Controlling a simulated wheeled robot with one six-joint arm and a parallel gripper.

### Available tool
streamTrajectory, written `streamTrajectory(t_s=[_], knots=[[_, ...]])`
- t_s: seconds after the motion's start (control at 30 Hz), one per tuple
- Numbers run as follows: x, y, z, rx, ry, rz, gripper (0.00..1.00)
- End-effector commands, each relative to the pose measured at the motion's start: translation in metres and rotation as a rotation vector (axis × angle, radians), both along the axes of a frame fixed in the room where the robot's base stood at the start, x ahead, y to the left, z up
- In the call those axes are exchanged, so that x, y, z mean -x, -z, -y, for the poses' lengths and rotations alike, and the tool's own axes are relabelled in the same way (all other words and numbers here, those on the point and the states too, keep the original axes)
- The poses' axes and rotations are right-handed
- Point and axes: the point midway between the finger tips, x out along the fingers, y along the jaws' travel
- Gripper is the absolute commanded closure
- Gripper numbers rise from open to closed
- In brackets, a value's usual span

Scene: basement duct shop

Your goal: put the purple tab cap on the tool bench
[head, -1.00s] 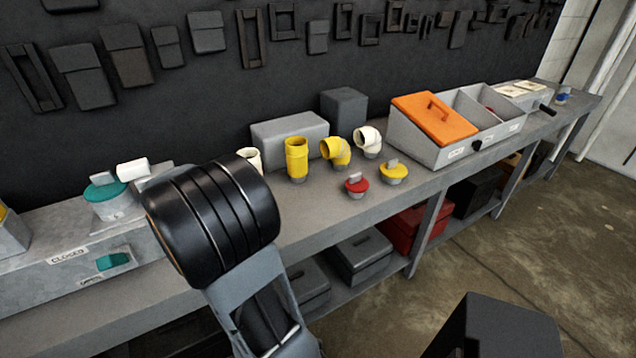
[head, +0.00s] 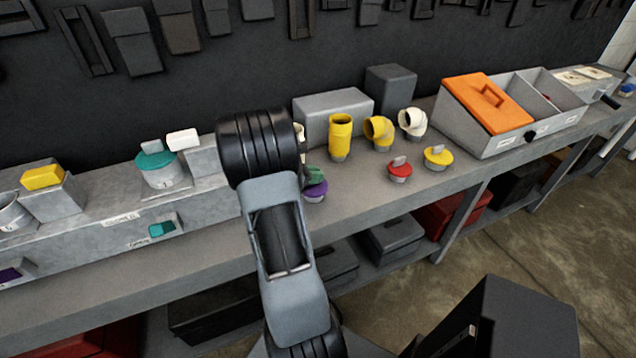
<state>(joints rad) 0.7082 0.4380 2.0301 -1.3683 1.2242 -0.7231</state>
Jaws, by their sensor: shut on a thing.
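The purple tab cap (head: 316,191) shows in the head view as a purple disc, partly covered by my arm's black joint. It appears at the front part of the tool bench (head: 365,192), but I cannot tell whether it touches the bench top. A green piece (head: 314,173) shows just above and behind the purple disc, also partly covered. My gripper is hidden behind my arm, so its fingers and anything between them do not show.
A red tab cap (head: 400,171) and a yellow tab cap (head: 438,158) stand right of the purple one. An orange-lidded bin (head: 485,104) is farther right. A teal-capped pot (head: 160,170) is left. Bare bench lies along the front.

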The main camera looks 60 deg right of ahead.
Motion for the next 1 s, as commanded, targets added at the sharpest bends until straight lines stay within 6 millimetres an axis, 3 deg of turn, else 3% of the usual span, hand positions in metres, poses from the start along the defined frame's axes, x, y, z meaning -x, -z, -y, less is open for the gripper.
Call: streamTrajectory(t_s=[0.27, 0.53, 1.0], knots=[[0.002, 0.014, 0.011, 0.001, -0.001, 0.000, 1.00], [0.002, 0.044, 0.014, -0.001, -0.004, -0.001, 1.00], [0.001, 0.052, 0.014, 0.002, -0.004, 0.001, 1.00]])
